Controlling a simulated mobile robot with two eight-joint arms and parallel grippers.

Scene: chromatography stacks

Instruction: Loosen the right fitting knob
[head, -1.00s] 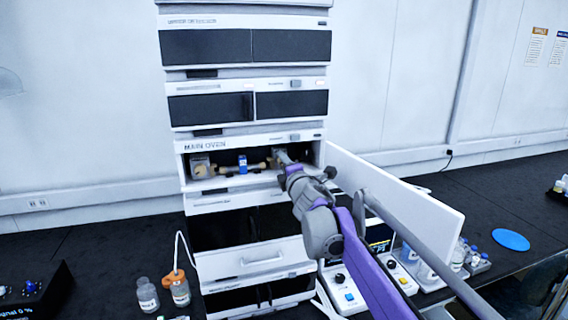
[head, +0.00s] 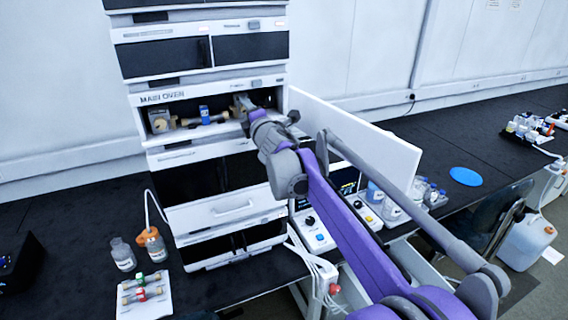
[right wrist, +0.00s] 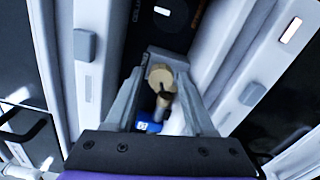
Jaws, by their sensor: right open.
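The main oven (head: 150,99) is open, with its white door (head: 350,130) swung out to the right. Inside, a tan column with a blue label (head: 204,114) lies across between a left fitting block with a tan knob (head: 160,122) and the right end. My right gripper (head: 243,102) reaches into the right end of the oven and hides the right fitting in the head view. In the right wrist view, the tan right fitting knob (right wrist: 160,75) sits between the open fingers of my right gripper (right wrist: 166,62). I cannot tell if they touch it. My left gripper is not in view.
Glass bottles (head: 151,246) and a white tray of small coloured-cap columns (head: 143,294) stand at the lower left. Bottles and a white control box stand under my right arm. A blue disc (head: 466,177) lies on the dark bench at right.

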